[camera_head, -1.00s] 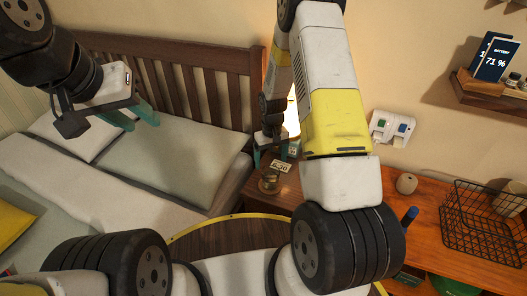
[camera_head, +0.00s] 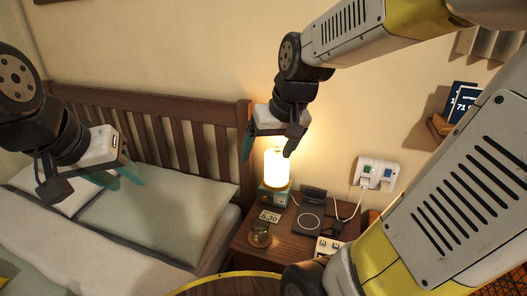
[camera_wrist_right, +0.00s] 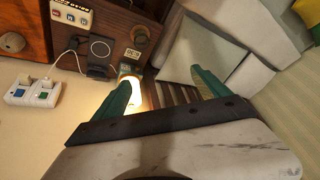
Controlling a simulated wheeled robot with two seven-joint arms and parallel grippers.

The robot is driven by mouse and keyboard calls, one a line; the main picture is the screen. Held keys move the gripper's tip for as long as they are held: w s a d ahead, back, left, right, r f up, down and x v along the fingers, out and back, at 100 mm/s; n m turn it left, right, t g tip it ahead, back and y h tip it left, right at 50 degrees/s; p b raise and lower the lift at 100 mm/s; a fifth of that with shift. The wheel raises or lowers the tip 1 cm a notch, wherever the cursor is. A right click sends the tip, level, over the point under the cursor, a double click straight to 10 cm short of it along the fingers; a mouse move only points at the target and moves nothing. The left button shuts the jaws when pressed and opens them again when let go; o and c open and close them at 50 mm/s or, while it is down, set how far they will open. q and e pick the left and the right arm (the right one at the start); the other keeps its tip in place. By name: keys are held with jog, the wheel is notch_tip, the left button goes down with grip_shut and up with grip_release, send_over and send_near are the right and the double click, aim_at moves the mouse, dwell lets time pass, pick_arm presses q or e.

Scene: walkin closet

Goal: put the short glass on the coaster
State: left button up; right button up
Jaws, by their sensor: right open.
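A short glass-like tumbler (camera_head: 261,234) stands on the wooden nightstand (camera_head: 275,255), near its left edge. In the right wrist view the tumbler (camera_wrist_right: 140,37) is near the top. A dark square pad with a pale ring (camera_head: 309,222) lies to its right; I cannot tell whether it is the coaster or a charger. It shows in the right wrist view (camera_wrist_right: 100,48) too. My right gripper (camera_head: 270,150) is open and empty, in front of the wall above the lamp. My left gripper (camera_head: 118,175) hangs over the bed, fingers apart and empty.
A lit lamp (camera_head: 277,170) stands at the nightstand's back, below my right gripper. A small card reading 6:30 (camera_head: 270,216) lies by the tumbler. A white box with buttons (camera_head: 328,246) is at the front right. A cable runs to the wall socket (camera_head: 378,173).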

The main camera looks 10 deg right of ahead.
jog(key=s+r+t, duration=0.1)
jog(key=s+r, duration=0.2)
jog(key=s, duration=0.5)
jog(key=shift+s+a+r+t, duration=0.15)
jog(key=shift+s+a+t, duration=0.05)
jog(key=shift+a+t, duration=0.15)
